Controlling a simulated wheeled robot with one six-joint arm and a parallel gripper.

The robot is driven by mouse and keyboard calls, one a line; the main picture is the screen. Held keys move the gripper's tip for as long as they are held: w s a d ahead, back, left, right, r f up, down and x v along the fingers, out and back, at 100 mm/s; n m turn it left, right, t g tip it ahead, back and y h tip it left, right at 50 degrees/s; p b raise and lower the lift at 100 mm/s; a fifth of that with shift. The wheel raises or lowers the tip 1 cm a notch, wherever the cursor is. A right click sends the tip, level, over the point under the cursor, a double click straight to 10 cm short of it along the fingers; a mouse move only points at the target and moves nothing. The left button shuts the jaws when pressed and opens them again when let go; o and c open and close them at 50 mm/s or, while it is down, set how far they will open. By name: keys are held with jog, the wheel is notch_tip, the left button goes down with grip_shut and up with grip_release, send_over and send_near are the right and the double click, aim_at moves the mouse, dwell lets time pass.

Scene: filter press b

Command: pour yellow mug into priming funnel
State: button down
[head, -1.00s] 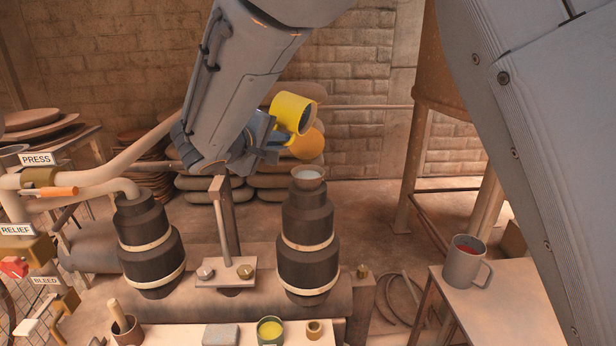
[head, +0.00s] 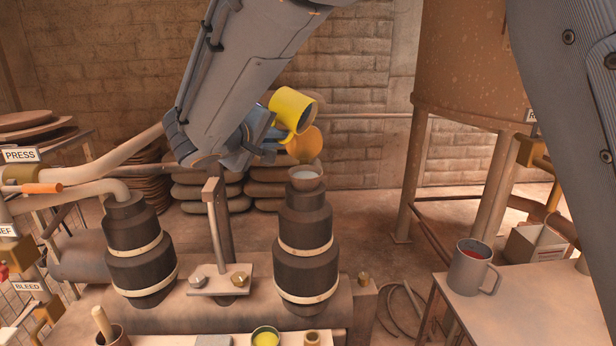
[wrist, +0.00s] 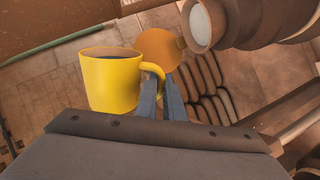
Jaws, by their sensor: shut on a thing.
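The yellow mug (head: 290,110) is tilted in the head view, its mouth facing right. My gripper (head: 262,140) is shut on its handle. The wrist view shows the mug (wrist: 110,82) with dark contents inside, and the gripper fingers (wrist: 172,100) at its handle. The priming funnel (head: 306,182) is a small brown cup with a pale inside, on top of the right dark stacked cylinder. The mug is above it and slightly left, apart from it. The funnel also shows in the wrist view (wrist: 203,25). No stream is visible.
An orange disc (head: 306,144) shows between mug and funnel; its support is unclear. A grey mug (head: 470,268) with red contents stands on the right table (head: 515,310). A second dark cylinder (head: 138,250) stands left. A yellow-green cup (head: 265,338) is at the front.

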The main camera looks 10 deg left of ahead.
jog(key=shift+r+m+t+y+b, duration=0.3)
jog(key=shift+m+b, duration=0.3)
jog(key=shift+b, duration=1.75)
jog(key=shift+r, duration=0.1)
jog(key=shift+p, duration=0.5)
jog(key=shift+n+p, duration=0.3)
jog(key=shift+p, duration=0.65)
jog(key=p, duration=0.3)
jog(key=shift+s+n, duration=0.15)
jog(key=shift+n, duration=0.25)
jog(key=p, duration=0.2)
jog(key=shift+f+n+h+p, duration=0.3)
jog(key=shift+h+p, duration=0.1)
jog(key=shift+f, duration=0.25)
jog(key=r+n+g+p, duration=0.1)
jog(key=p, duration=0.4)
jog(key=shift+d+r+h+p, duration=0.1)
jog(key=shift+h+p, duration=0.25)
jog(key=shift+h, duration=0.05)
